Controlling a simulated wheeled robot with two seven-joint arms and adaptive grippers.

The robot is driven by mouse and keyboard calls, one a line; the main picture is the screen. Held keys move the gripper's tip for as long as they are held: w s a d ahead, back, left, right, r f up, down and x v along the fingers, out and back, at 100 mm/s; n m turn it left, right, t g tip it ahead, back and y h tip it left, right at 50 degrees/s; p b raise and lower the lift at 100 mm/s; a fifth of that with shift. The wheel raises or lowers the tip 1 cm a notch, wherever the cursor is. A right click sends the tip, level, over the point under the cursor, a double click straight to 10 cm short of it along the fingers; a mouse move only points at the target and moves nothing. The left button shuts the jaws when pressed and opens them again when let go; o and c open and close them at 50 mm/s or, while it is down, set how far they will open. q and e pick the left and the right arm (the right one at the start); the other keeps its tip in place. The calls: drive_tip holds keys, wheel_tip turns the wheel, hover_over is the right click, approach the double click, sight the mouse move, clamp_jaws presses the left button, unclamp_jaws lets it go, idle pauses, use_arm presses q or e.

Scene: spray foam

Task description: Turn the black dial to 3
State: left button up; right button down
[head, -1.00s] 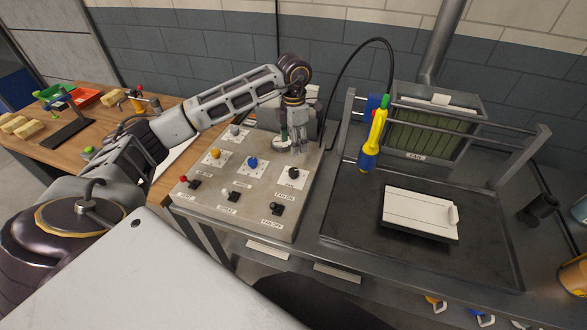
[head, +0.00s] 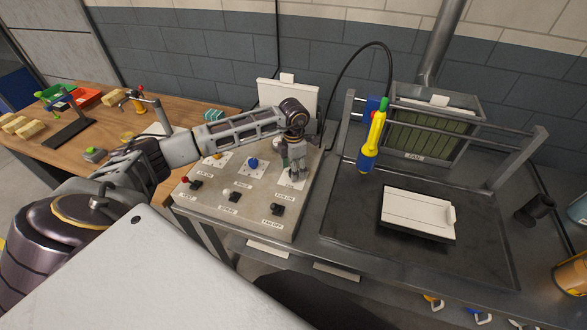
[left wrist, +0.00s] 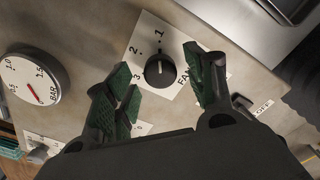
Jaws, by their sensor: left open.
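The black dial (left wrist: 160,70) sits on a white plate with the numbers 1, 2 and 3 on the control panel (left wrist: 105,30). Its white mark points up towards the 1 in the left wrist view. My left gripper (left wrist: 166,77) is open, with its green-padded fingers on either side of the dial in that view. I cannot tell whether they touch it. In the head view my left gripper (head: 293,170) is over the right side of the control panel (head: 240,212) and mostly hides the dial. My right gripper is not in view.
A blue knob (head: 252,162), a yellow knob (head: 217,155) and small switches (head: 277,209) share the panel. A pressure gauge (left wrist: 30,80) is left of the dial in the wrist view. A dark tray (head: 350,215) and a hanging yellow-blue tool (head: 373,140) stand to the right.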

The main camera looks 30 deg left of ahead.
use_arm(q)
drive_tip(key=shift+f, duration=0.4)
drive_tip(key=c, duration=1.1)
drive_tip(key=shift+o, duration=0.2)
